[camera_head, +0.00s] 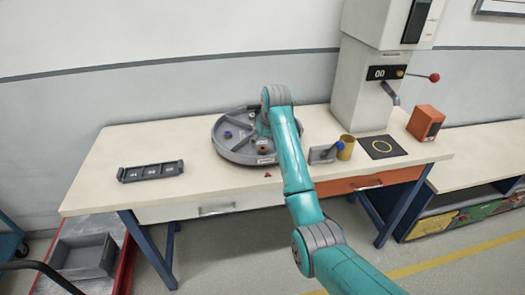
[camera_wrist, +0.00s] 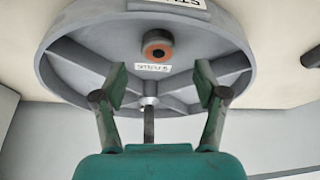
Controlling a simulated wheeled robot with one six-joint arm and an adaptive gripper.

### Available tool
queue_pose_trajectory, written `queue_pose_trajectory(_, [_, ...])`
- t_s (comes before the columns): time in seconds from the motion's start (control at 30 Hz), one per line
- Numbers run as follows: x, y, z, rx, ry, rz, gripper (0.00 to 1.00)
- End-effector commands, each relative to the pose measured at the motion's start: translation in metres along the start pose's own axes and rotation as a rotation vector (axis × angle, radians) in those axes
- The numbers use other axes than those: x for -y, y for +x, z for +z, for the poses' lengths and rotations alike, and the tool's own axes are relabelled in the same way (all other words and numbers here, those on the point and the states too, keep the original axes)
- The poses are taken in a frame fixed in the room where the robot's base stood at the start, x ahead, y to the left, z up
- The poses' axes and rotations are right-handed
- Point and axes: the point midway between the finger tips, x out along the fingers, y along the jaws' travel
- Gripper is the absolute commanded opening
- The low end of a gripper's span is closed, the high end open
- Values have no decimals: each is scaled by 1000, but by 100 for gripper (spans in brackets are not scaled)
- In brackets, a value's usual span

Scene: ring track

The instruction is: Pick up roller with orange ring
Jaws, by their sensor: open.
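The roller with the orange ring (camera_wrist: 158,47) sits in a compartment of the round grey tray (camera_wrist: 233,38). In the wrist view its dark centre and orange ring face the camera, with a small white label below it. In the head view the roller (camera_head: 263,149) shows small beside my arm, near the front of the tray (camera_head: 232,154). My gripper (camera_wrist: 162,82) is open and empty, its two fingers apart, with the roller beyond the gap between the fingertips. In the head view my arm hides part of the tray.
A blue piece (camera_head: 228,134) lies in the tray's left part. A dark slotted rack (camera_head: 150,171) lies left on the table.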

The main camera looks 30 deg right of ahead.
Motion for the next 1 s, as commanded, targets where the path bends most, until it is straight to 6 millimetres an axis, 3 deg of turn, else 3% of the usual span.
queue_pose_trajectory(0.27, [-2, 36, 5, 3, 0, 0, 72])
queue_pose_trajectory(0.57, [-2, 41, 5, 0, 1, 0, 72])
queue_pose_trajectory(0.83, [-2, 41, 5, 1, 1, 0, 7])
queue_pose_trajectory(0.87, [-2, 41, 5, 1, 1, 0, 3])
queue_pose_trajectory(1.0, [-2, 40, 5, 0, 1, 0, 3])
